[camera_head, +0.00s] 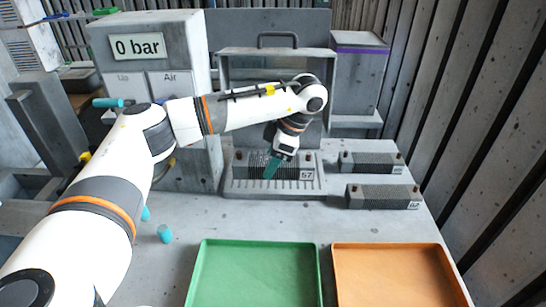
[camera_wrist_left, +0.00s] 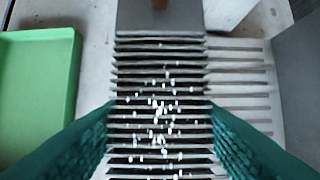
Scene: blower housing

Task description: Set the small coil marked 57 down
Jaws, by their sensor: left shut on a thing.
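The small coil marked 57 (camera_head: 247,168) is a dark finned block with a pale end plate, at the slotted base of the grey housing in the head view. My left gripper (camera_head: 272,168) reaches down over it with teal fingers and is shut on it. In the left wrist view the coil's fins (camera_wrist_left: 160,75), speckled white, lie between the two teal fingers (camera_wrist_left: 158,130). The slotted base (camera_head: 275,189) shows in front of the coil, and its slots (camera_wrist_left: 245,85) show beside it. I cannot tell whether the coil touches the base. My right gripper is not in view.
Two similar finned coils (camera_head: 372,161) (camera_head: 383,197) lie on the table to the right. A green tray (camera_head: 201,270) and an orange tray (camera_head: 395,246) are at the front. The housing's grey frame with a handle (camera_head: 278,34) rises behind. Small teal cylinders (camera_head: 165,234) stand near my arm.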

